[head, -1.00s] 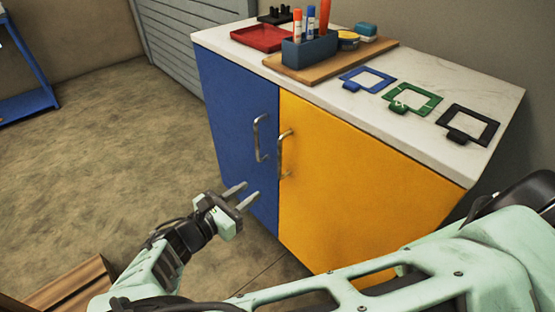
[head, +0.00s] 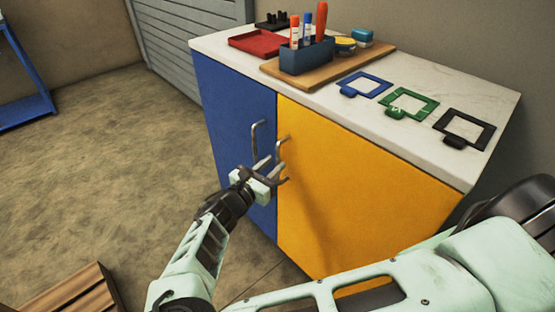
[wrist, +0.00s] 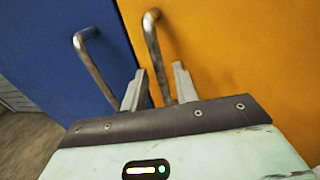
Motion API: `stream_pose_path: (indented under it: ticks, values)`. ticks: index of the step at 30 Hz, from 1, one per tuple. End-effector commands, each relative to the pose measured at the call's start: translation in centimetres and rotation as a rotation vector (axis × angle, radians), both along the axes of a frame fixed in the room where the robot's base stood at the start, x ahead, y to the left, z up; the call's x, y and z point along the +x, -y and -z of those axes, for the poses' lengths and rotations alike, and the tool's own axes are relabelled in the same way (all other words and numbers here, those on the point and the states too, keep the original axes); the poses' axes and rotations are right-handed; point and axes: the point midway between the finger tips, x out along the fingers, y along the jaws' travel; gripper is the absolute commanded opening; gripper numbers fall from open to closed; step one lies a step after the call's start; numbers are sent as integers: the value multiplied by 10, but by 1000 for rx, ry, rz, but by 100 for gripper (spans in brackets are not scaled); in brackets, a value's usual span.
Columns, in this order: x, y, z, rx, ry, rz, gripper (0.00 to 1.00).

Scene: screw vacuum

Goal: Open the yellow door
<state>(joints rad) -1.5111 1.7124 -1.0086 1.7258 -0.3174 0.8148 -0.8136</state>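The yellow door (head: 355,190) is the right door of the cabinet and appears closed. Its metal handle (head: 281,147) stands upright near its left edge; it also shows in the wrist view (wrist: 153,40). My gripper (head: 275,171) is in front of this handle's lower part. In the wrist view, my gripper's two fingers (wrist: 160,70) stand apart, with the lower part of the yellow door's handle showing between them. I cannot tell whether either finger touches it. The handle's lower end is partly hidden by the gripper.
The blue door (head: 232,110) with its own handle (head: 256,140) is just left, close to my gripper. The white countertop (head: 420,160) holds a red tray (head: 255,41), a pen holder (head: 307,56) and several coloured frames. Open floor (head: 100,150) lies to the left.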

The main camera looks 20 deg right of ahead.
Motion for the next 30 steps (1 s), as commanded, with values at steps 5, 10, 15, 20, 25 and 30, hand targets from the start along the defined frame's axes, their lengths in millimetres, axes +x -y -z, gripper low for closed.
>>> stream_pose_path:
  ticks: [5,10,15,20,25,30]
  values:
    - [12,18,0,-1,1,1,30]
    - [16,25,0,1,-1,1,30]
    - [17,25,0,1,-1,0,30]
    - [16,25,0,1,-1,0,7]
    - [16,25,0,1,-1,1,0]
    - [16,29,-1,0,0,1,0]
